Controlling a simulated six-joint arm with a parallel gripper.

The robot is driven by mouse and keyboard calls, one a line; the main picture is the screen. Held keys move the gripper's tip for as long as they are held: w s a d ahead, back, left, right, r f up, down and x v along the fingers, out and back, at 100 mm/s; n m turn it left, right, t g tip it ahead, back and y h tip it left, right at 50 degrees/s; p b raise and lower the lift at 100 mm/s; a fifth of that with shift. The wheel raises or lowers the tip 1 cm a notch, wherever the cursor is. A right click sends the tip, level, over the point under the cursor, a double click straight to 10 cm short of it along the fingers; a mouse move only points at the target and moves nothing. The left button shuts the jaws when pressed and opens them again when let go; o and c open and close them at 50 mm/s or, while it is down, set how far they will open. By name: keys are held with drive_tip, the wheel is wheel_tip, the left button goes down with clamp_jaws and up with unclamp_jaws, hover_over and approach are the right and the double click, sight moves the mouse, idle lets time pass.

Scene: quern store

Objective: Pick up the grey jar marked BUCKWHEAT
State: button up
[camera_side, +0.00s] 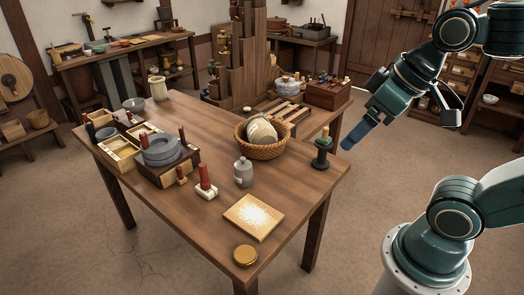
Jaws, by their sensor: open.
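A small grey jar (243,173) with a pale label stands upright on the wooden table (205,118), right of the red-handled tool and in front of the basket. Its lettering is too small to read. A larger pale jar (262,131) lies tilted in a woven basket (266,151); no writing is readable on it either. My gripper (398,130) is open and empty, up at the right, beyond the table's right edge. It is well apart from both jars.
A dark green-and-black stand (321,155) is near the table's right edge. A tray of grain (253,216) and a brass lid (245,254) lie at the front. A red-handled tool (205,183) stands left of the grey jar. A stone quern (161,152) is farther left.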

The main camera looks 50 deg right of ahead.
drive_tip(key=w+r+n+g, duration=0.1)
drive_tip(key=w+n, duration=0.3)
drive_tip(key=w, duration=0.8)
drive_tip(key=n+g+y, duration=0.3)
drive_tip(key=n+y, duration=0.1)
drive_tip(key=n, duration=0.5)
hover_over(248, 162)
drive_tip(key=s+d, duration=0.2)
drive_tip(key=d, duration=0.1)
wheel_tip(248, 162, down, 22)
drive_tip(key=shift+w, duration=0.2)
drive_tip(key=x, duration=0.8)
drive_tip(key=shift+w+a+f, duration=0.1)
drive_tip(key=shift+w+a, duration=0.05)
drive_tip(key=shift+f, duration=0.1)
